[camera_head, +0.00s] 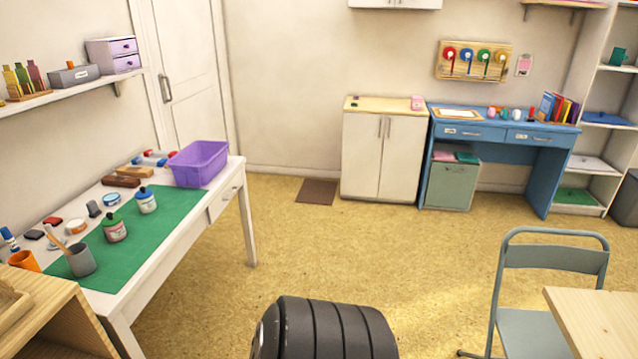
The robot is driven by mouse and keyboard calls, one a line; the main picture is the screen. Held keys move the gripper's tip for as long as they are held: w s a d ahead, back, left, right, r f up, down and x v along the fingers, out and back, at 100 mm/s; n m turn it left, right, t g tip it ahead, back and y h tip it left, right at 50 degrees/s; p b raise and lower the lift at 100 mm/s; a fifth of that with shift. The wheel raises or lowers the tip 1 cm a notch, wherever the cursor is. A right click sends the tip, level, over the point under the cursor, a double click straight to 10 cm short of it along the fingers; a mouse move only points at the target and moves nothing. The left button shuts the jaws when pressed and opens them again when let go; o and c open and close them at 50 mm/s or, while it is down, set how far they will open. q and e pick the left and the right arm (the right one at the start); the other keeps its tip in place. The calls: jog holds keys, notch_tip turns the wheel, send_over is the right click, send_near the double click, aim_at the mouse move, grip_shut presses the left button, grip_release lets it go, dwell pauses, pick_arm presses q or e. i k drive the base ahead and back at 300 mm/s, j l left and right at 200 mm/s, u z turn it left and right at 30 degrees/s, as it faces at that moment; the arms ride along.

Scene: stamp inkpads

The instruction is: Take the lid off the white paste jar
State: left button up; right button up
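On the green mat (152,240) of the white table at left stands a small whitish jar (148,203) with a blue lid, upright. Another small white container (516,115) sits on the blue desk at the back. I cannot tell for certain which is the white paste jar. Both jars on the mat have their lids on. Neither of my grippers is in view.
A purple bin (199,163) stands at the white table's far end. A grey cup (80,260) and an orange cup (24,262) are at its near end. A wooden cabinet (60,300) is at lower left, a grey chair (553,258) at right. The middle floor is clear.

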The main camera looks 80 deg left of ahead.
aim_at(149, 205)
jog(key=u, duration=4.3)
jog(key=i+l+u, duration=0.5)
jog(key=l+u, duration=0.15)
jog(key=i+l+u, duration=0.15)
jog(key=l+u, duration=0.15)
jog(key=l, duration=0.2)
